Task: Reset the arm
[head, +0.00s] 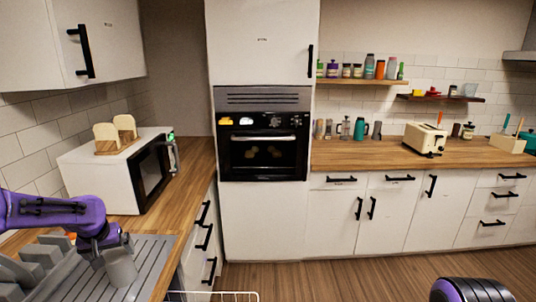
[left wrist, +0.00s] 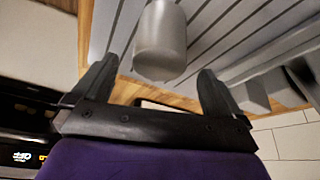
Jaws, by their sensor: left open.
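My left arm comes in from the left in the head view, with its gripper (head: 117,250) low over the grey ribbed drainboard (head: 155,255). A plain grey cup (head: 121,270) stands on the drainboard right at the gripper. In the left wrist view, my left gripper (left wrist: 156,68) is open, its two dark fingers apart. The grey cup (left wrist: 160,42) is in front of the gap between the fingertips, with space visible on both sides of it. My right gripper is not in view.
Grey rack slats (head: 40,258) stand left of the cup. A white microwave (head: 115,175) carrying bread slices is behind the arm on the wooden counter. A built-in oven (head: 262,147) is in the middle. A white wire rack (head: 215,296) is at the bottom edge. The floor (head: 350,278) is clear.

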